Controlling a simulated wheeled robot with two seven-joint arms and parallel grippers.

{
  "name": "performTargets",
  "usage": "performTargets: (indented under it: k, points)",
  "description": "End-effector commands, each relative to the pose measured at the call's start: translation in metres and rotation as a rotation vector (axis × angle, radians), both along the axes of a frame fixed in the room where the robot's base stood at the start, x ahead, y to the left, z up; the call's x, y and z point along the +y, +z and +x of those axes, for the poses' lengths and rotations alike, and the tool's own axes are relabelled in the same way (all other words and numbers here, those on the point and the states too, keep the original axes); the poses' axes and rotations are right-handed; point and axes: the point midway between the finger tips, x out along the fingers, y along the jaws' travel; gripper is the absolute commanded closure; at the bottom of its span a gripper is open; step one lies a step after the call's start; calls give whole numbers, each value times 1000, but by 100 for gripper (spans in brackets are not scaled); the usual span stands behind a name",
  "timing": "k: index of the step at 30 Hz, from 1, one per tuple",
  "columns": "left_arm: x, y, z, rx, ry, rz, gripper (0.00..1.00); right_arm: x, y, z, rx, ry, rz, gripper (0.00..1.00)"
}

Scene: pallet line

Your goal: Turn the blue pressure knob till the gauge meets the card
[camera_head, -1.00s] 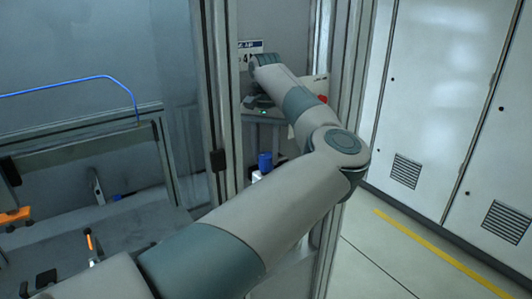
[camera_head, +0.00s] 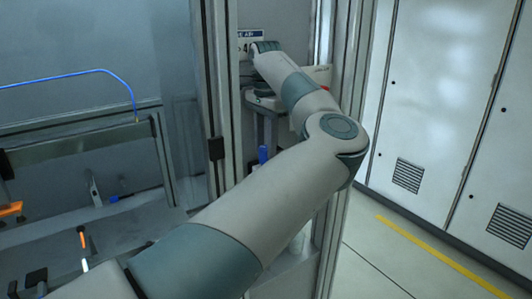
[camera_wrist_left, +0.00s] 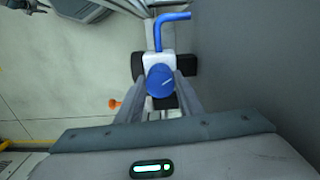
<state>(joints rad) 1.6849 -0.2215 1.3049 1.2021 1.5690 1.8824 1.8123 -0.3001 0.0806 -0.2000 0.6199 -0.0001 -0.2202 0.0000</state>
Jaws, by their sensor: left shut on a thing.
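The blue pressure knob (camera_wrist_left: 160,80) is in the middle of the left wrist view, in front of a white body (camera_wrist_left: 155,62) with a bent blue tube (camera_wrist_left: 172,17) above it. My left gripper (camera_wrist_left: 161,95) has one finger on each side of the knob and is shut on it. In the head view my left arm reaches to the post, and the gripper (camera_head: 264,145) points down with a blue part between its fingers. A card (camera_head: 249,35) with dark lettering shows partly behind my wrist. I cannot make out the gauge's dial or needle. My right gripper is not in view.
A metal post (camera_head: 222,110) stands just left of the gripper, and another frame post (camera_head: 346,60) to its right. Pale cabinets (camera_head: 435,100) stand at the right beyond a yellow floor line (camera_head: 440,255). A bench with orange-handled tools (camera_head: 82,238) is at the left.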

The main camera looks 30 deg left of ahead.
Motion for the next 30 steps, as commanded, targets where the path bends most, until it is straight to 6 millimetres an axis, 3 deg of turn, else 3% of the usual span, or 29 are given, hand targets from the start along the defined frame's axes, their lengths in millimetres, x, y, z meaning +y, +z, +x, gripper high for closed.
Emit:
performTargets:
  k: [12, 30]
  points:
    - [1, 0, 1, -4, -300, 1, 89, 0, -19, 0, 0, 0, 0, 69]
    - [1, 2, 1, -4, -373, 0, 89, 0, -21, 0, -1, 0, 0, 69]
